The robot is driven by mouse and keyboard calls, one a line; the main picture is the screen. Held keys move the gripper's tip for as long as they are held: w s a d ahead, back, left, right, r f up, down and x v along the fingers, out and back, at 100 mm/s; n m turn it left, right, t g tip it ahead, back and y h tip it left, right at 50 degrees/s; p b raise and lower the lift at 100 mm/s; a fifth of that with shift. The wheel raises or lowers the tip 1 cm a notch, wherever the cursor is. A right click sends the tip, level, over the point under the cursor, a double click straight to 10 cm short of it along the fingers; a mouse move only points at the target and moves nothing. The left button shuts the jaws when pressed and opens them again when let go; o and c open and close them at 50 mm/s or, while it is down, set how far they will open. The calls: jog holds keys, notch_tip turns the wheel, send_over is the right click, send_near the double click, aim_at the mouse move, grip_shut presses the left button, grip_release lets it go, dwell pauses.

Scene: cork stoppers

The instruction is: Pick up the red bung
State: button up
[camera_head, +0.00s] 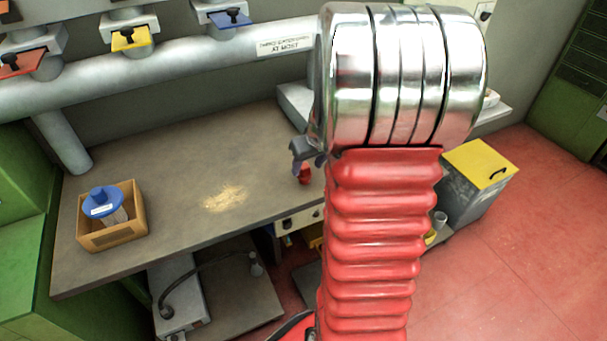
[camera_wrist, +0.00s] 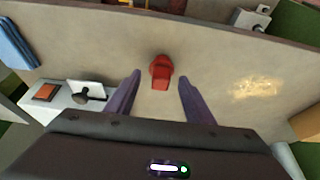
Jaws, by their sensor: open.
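The red bung (camera_wrist: 160,72) stands on the workbench, just beyond and between my two open fingertips in the wrist view. In the head view the red bung (camera_head: 305,174) shows small near the bench's right part, partly beside my arm. My gripper (camera_wrist: 157,88) is open with nothing between its purple-grey fingers. In the head view only part of my gripper (camera_head: 308,156) shows, just above the bung; my red and chrome arm hides the rest.
A wooden box (camera_head: 113,238) with a blue-lidded vessel (camera_head: 104,200) stands at the bench's left. A patch of pale dust (camera_head: 225,197) lies mid-bench. A switch box (camera_wrist: 62,97) is left of my gripper in the wrist view. Bare bench surrounds the bung.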

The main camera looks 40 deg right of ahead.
aim_at(306, 168)
jog(key=shift+x, duration=2.55)
jog(key=shift+w+a, duration=0.1)
jog(key=c, duration=0.8)
jog(key=shift+r, duration=0.1)
jog(key=shift+c, duration=0.2)
notch_tip(306, 168, up, 10)
jog(key=shift+f, duration=0.1)
